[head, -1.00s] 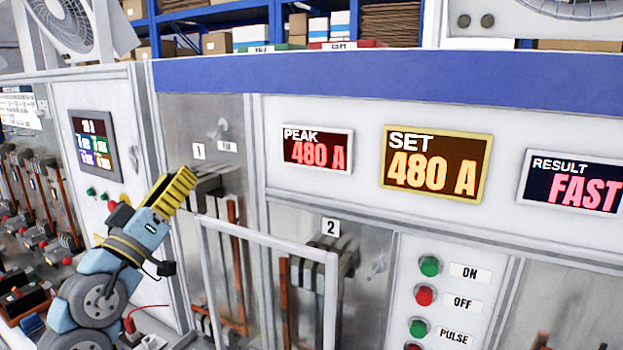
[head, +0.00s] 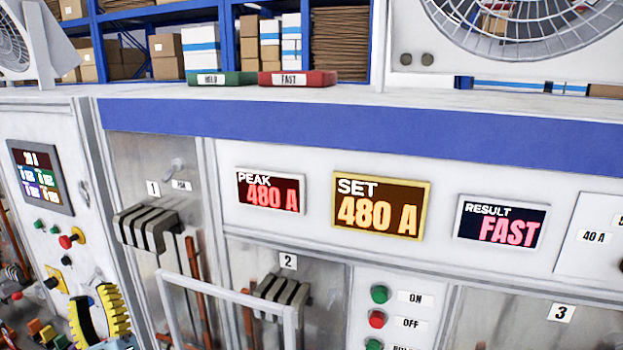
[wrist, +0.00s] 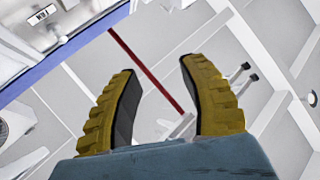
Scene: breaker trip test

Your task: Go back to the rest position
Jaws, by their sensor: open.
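My gripper (head: 98,315) shows at the lower left of the head view, in front of the left part of the test panel. Its two yellow ribbed fingers are apart, with nothing between them. In the wrist view my gripper (wrist: 158,100) is also open and empty, with the ceiling and a red line beyond it. The rest of my arm is mostly below the head view's edge.
The panel shows a peak display (head: 270,191) and a set display (head: 381,206), both at 480 A, and a result display (head: 500,223) reading FAST. A pale frame (head: 230,290) stands before the breakers. A green tray (head: 221,78) and a red tray (head: 297,78) lie on top.

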